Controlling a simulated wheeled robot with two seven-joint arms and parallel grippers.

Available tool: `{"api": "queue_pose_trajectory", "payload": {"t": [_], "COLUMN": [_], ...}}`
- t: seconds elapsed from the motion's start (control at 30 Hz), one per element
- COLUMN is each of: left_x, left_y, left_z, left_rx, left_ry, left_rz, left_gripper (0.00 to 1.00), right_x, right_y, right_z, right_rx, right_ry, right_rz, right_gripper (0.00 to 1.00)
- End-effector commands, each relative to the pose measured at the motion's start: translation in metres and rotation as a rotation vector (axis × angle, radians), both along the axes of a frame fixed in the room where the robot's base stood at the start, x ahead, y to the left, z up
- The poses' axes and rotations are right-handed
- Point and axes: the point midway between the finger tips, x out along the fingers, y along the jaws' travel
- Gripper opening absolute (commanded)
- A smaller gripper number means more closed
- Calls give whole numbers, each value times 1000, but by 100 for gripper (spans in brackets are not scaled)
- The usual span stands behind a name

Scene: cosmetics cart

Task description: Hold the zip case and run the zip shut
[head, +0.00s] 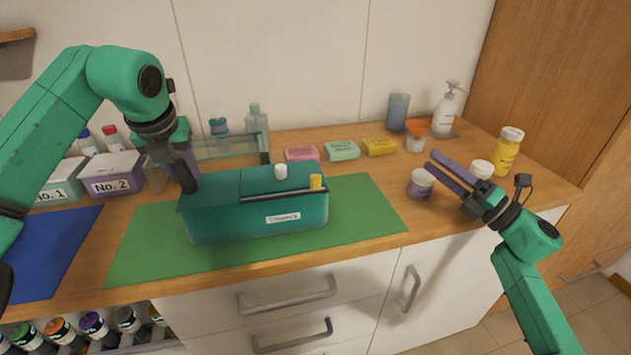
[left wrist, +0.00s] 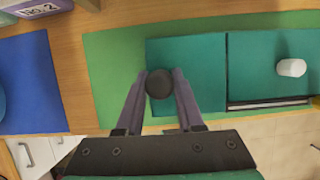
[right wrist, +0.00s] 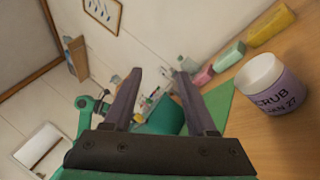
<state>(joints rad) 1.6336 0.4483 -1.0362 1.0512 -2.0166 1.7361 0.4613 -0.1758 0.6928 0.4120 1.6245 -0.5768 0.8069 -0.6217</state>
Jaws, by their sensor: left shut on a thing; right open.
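The teal zip case (head: 255,225) stands on a green mat, with a pale label on its front. A dark zip track (head: 285,196) runs along its top front edge. A small yellow piece (head: 316,182) stands at the track's right end; I cannot tell whether it is the zip pull. A white cylinder (head: 281,171) shows at the top. My left gripper (head: 188,184) is at the case's left end, shut on a dark round knob (left wrist: 160,84) there. My right gripper (head: 431,161) is open and empty, right of the case and apart from it.
A purple-labelled jar (head: 421,184) stands near my right gripper, with a yellow bottle (head: 507,152) further right. Soap bars (head: 342,150) lie behind the mat (head: 375,215). Labelled boxes (head: 115,174) and a blue mat (head: 45,245) are left. The mat's right part is clear.

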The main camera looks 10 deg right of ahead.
Motion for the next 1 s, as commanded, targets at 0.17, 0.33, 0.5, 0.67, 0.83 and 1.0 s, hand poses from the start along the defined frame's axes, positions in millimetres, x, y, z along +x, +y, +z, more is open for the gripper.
{"api": "queue_pose_trajectory", "payload": {"t": [0.17,0.33,0.5,0.67,0.83,1.0], "left_x": [0,0,0,0,0,0], "left_y": [0,0,0,0,0,0], "left_z": [0,0,1,1,1,1], "left_rx": [-1,-1,-2,-2,-2,-2], "left_ry": [-1,-1,-1,-1,-1,-1], "left_rz": [1,1,0,0,0,0], "left_gripper": [0,0,0,0,0,0], "right_x": [-19,-31,-18,6,28,37], "right_y": [118,155,175,209,239,251], "right_z": [-7,-18,-17,-17,-17,-18], "right_rx": [-707,-944,-954,-952,-947,-949], "right_ry": [-340,-506,-517,-517,-513,-510], "right_rz": [166,233,233,231,229,229], "right_gripper": [57,57,57,57,57,57]}}
